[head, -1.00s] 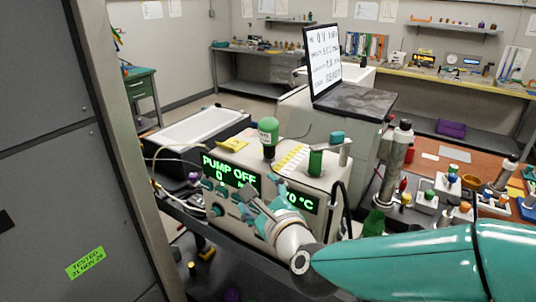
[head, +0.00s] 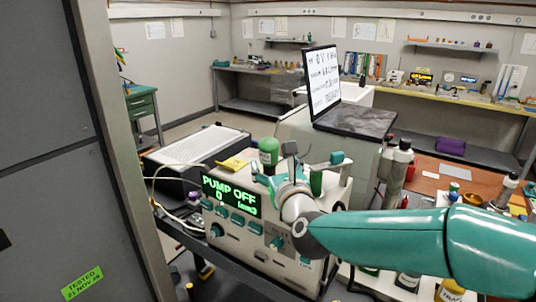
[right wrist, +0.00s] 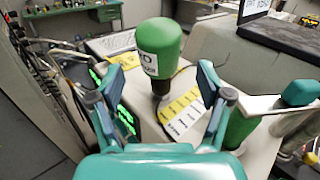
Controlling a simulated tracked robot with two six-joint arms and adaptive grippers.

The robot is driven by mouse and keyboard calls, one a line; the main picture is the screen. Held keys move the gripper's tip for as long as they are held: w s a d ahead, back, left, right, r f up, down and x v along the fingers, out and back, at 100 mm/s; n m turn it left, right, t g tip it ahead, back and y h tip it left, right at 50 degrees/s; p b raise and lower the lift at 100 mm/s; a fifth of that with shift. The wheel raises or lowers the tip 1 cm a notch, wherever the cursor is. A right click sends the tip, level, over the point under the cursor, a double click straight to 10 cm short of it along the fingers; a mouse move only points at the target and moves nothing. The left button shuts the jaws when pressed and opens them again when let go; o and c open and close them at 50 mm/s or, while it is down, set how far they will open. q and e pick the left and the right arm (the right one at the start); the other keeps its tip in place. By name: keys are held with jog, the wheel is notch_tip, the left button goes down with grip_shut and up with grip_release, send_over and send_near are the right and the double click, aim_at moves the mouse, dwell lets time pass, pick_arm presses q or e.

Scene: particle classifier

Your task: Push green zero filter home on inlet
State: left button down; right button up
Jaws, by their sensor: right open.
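The green zero filter (head: 268,151) stands on top of the beige instrument (head: 262,225), whose display reads PUMP OFF. In the right wrist view the filter (right wrist: 159,50) is a green cylinder with a white label on a dark stem, roughly upright. Whether the stem is fully seated on the inlet cannot be made out. My right gripper (head: 273,165) is just in front of the filter. In the right wrist view its fingers (right wrist: 160,88) are spread wide, one on each side of the filter's line, with nothing between the pads. My left gripper is not in view.
A second green cylinder (right wrist: 238,135) with a grey arm stands right of the filter. A yellow and white label strip (right wrist: 183,110) lies on the instrument's top. A laptop (head: 322,80) stands behind. A grey cabinet (head: 60,150) blocks the left.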

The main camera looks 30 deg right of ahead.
jog(key=shift+f+p+x, duration=0.15)
jog(key=shift+p+x, duration=0.55)
jog(key=shift+x, duration=0.65)
jog(key=shift+f+p+x, duration=0.1)
jog(key=shift+p+x, duration=0.6)
jog(key=shift+x, duration=0.7)
jog(key=c, duration=1.4)
jog(key=shift+r, duration=0.1)
jog(key=shift+r, duration=0.5)
notch_tip(320, 180, up, 9)
jog(key=shift+p, duration=0.35)
notch_tip(320, 180, up, 10)
jog(key=p, duration=0.3)
send_over(272, 160)
jog(key=w, duration=0.3)
jog(key=shift+s+d+f, duration=0.1)
jog(key=shift+s+d, duration=0.05)
jog(key=shift+d, duration=0.3)
